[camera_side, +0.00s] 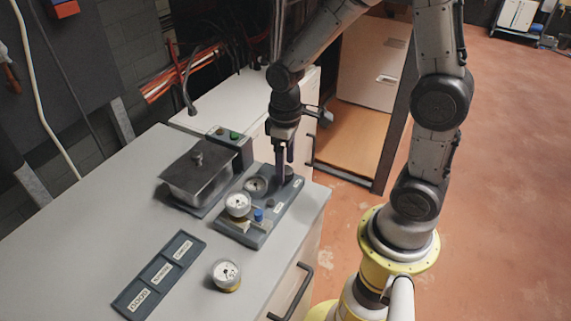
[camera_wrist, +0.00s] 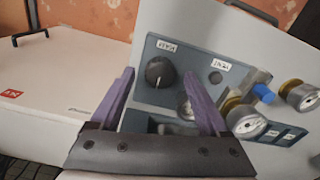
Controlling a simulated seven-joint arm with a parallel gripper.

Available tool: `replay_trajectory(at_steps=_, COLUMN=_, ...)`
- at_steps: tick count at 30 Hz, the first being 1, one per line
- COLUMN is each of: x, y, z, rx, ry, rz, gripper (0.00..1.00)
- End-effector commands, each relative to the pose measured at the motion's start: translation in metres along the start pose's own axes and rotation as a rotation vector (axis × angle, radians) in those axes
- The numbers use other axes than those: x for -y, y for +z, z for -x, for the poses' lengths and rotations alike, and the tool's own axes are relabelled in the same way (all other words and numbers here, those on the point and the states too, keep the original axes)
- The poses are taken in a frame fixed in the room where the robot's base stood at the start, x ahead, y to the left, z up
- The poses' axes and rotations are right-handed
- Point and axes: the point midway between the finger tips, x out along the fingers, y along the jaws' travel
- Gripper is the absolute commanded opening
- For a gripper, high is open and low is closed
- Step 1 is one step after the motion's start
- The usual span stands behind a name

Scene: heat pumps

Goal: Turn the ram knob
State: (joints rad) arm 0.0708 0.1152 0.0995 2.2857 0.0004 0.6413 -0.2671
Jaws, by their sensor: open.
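The black round knob (camera_wrist: 159,72) sits on a blue-grey panel (camera_wrist: 138,97) on the bench. A small white label lies beside it, too blurred to read for certain. My gripper (camera_wrist: 159,76) is open and empty, with its two purple fingers framing the knob in the wrist view. In the side view my gripper (camera_side: 285,168) points down over the far end of the panel (camera_side: 239,238). Its fingers partly cover the knob there, and I cannot tell whether they touch it.
A white-faced gauge (camera_side: 238,204) and a blue cap (camera_side: 258,215) are on the panel. A grey lidded box (camera_side: 199,175) stands left of it. A loose gauge (camera_side: 226,275) and a labelled tray (camera_side: 160,274) lie on the bench nearer the camera. The bench's left part is clear.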

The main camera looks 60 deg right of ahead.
Motion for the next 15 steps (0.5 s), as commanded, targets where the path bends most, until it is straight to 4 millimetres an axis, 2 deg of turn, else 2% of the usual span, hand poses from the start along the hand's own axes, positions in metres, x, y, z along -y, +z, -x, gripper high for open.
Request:
replay_trajectory(at_steps=3, x=0.0001, y=0.0001, z=-0.0059, rx=0.001, ry=0.000, rz=0.000, gripper=0.79)
replay_trajectory(at_steps=11, x=0.0000, y=0.0001, z=-0.0068, rx=0.000, ry=0.000, rz=0.000, gripper=0.79)
replay_trajectory(at_steps=15, x=0.0000, y=0.0001, z=-0.0067, rx=0.000, ry=0.000, rz=0.000, gripper=0.57)
